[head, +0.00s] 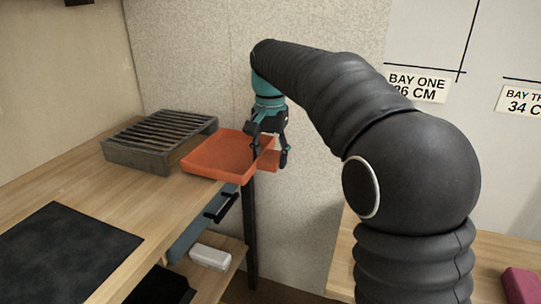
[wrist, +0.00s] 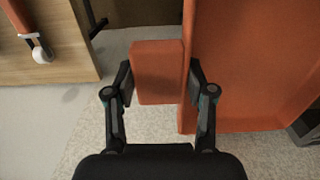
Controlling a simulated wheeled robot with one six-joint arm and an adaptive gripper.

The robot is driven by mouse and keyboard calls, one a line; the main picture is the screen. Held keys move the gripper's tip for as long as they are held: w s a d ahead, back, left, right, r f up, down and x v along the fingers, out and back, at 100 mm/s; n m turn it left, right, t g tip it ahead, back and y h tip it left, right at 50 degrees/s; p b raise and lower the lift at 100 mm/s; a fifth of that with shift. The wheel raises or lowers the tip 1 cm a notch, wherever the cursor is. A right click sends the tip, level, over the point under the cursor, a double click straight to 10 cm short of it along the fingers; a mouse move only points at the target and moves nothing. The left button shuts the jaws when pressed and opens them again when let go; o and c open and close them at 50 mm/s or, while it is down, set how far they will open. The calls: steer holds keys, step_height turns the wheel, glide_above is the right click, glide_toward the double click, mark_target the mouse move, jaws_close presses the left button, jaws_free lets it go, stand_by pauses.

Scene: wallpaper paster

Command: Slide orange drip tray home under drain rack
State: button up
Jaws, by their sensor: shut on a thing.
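The orange drip tray (head: 220,155) lies at the right end of the wooden bench in the head view, partly past the bench edge. The grey slatted drain rack (head: 160,138) stands on the bench just left of it. My gripper (head: 270,155) is at the tray's right side, shut on its tab. In the wrist view, the fingers of my gripper (wrist: 157,88) hold the flat orange tab between them, with the tray (wrist: 250,65) beside it on the right. A corner of the rack (wrist: 307,128) shows at the right edge. The space beneath the rack is mostly hidden.
The bench top (head: 85,185) carries a dark mat (head: 65,250) at the front left. Below is a blue-grey drawer (head: 195,232) with a black handle, and a white object (head: 211,257) on a lower shelf. A speckled wall stands behind. A red object (head: 520,284) lies at right.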

mark_target(213, 153)
stand_by(0.4)
steer(key=shift+w+a+p, duration=0.1)
steer(key=shift+w+a, duration=0.8)
steer(key=shift+a, duration=1.55)
steer(key=shift+w+a+p, duration=0.1)
steer(key=shift+w+a, duration=0.8)
steer(key=shift+a, duration=1.6)
steer(key=shift+w+a+p, duration=0.1)
steer(key=shift+w+a, duration=0.8)
steer(key=shift+a, duration=1.55)
steer(key=shift+a, duration=0.1)
steer(key=shift+f, duration=0.3)
steer(key=o, duration=1.5)
steer(key=shift+o, duration=0.2)
